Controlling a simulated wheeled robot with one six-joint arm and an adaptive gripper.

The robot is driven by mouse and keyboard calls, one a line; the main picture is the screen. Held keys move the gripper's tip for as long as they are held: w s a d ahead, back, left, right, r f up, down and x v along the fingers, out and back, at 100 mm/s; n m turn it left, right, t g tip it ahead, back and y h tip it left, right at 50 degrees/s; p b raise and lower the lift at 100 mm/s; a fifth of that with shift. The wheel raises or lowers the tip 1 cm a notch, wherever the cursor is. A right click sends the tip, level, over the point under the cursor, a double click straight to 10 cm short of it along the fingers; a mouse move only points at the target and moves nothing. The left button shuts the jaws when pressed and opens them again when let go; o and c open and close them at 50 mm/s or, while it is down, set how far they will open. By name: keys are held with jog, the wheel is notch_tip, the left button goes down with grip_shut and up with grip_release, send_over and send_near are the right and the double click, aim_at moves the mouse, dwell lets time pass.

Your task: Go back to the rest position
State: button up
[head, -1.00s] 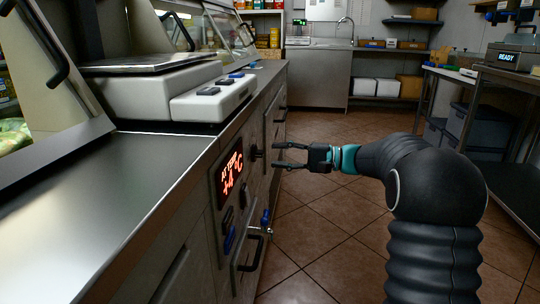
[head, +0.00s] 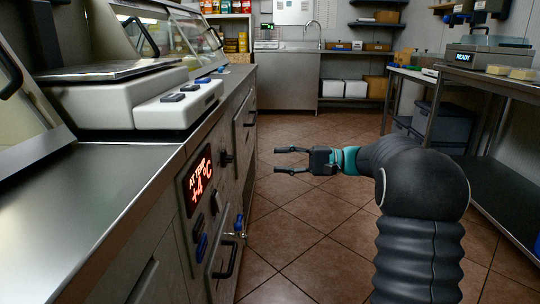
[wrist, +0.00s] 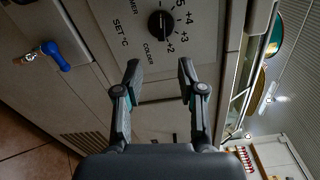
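My gripper (head: 291,161) is open and empty in the head view, held over the aisle floor to the right of the counter front and apart from it. In the wrist view my gripper (wrist: 157,78) shows two spread fingers with nothing between them. Beyond the fingers is a black control knob (wrist: 160,24) on a panel marked SET °C and COLDER; the knob (head: 227,158) also shows on the counter front in the head view. A red lit display (head: 197,181) is beside it on the counter front.
A steel counter (head: 75,190) with a weighing scale (head: 150,100) runs along the left. A drawer handle (head: 228,258) and a blue-headed key (wrist: 56,56) stick out from the counter front. A steel table (head: 490,82) stands right. The tiled floor (head: 310,225) between is clear.

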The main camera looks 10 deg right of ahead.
notch_tip(320, 180, down, 11)
jog(key=s+m+h, duration=0.3)
jog(key=h, duration=0.2)
jog(key=s+d+f+g+h+p, duration=0.1)
jog(key=s+f+g+h+p, duration=0.2)
jog(key=s, duration=0.5)
jog(key=s+d+r+n+t+h+p, duration=0.15)
jog(key=s+h, duration=0.25)
jog(key=s, duration=0.4)
jog(key=s+d+r+n+h+p, duration=0.1)
jog(key=s+r+n+h+p, duration=0.2)
jog(key=s, duration=0.6)
jog(key=s+a+r+n+t+h+p, duration=0.2)
jog(key=s+r+n+t+p, duration=0.1)
jog(key=s+r, duration=0.5)
jog(key=shift+a+r+h, duration=0.15)
jog(key=shift+r+h, duration=0.15)
